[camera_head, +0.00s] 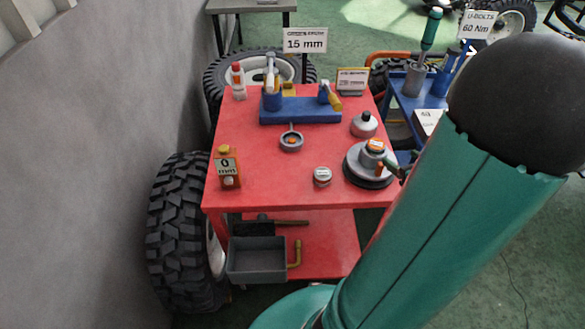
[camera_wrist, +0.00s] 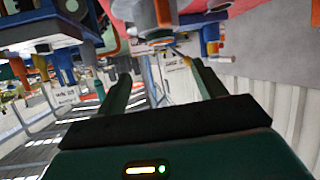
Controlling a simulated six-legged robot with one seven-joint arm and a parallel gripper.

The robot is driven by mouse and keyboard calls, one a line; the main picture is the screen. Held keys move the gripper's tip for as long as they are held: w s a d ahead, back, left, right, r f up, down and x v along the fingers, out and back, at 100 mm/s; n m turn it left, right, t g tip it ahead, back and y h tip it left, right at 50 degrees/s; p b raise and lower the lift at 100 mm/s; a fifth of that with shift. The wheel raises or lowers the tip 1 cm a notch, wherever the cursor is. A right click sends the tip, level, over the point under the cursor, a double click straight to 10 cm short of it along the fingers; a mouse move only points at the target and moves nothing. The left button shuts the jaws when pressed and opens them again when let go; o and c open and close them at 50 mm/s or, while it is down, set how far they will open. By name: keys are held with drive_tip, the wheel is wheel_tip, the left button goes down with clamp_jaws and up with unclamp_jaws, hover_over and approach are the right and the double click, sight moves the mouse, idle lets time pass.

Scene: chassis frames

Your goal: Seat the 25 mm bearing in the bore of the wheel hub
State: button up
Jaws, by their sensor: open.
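A round grey stepped piece that looks like the wheel hub (camera_head: 356,166) sits on a dark round base near the right edge of the red table. A piece with an orange side and a pale label (camera_head: 376,146) is on top of it, so I cannot see into the bore. A small silver round piece with a pale top (camera_head: 322,176) stands to its left, and a grey ring-like piece (camera_head: 291,141) lies farther back. I cannot tell which is the 25 mm bearing. My gripper (camera_wrist: 162,76) is open in the wrist view, with nothing visible between its fingers.
The red table (camera_head: 265,185) carries a blue tool block (camera_head: 300,117), a grey pot with a black knob (camera_head: 365,124), an orange-brown container (camera_head: 228,168) and a white-and-red bottle (camera_head: 238,82). A big tyre (camera_head: 180,235) stands at left. The front-middle tabletop is clear.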

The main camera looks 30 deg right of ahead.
drive_tip(key=w+a+r+g+h, duration=0.2)
drive_tip(key=w+a+r+h, duration=0.1)
drive_tip(key=w+r, duration=0.5)
drive_tip(key=w+a+r+g, duration=0.2)
drive_tip(key=w+a+r, duration=0.2)
drive_tip(key=a, duration=0.4)
drive_tip(key=s+a+r+n+g+y, duration=0.1)
drive_tip(key=s+a+y, duration=0.2)
drive_tip(key=a, duration=1)
drive_tip(key=s+a+r+n+g+y, duration=0.1)
drive_tip(key=s+a, duration=0.4)
drive_tip(key=a, duration=0.9)
drive_tip(key=shift+s+a+n+g+y, duration=0.35)
drive_tip(key=shift+g+y, duration=0.35)
drive_tip(key=shift+y, duration=0.5)
drive_tip(key=shift+w+d, duration=0.1)
drive_tip(key=shift+d, duration=0.05)
drive_tip(key=c, duration=0.7)
drive_tip(key=shift+d, duration=0.15)
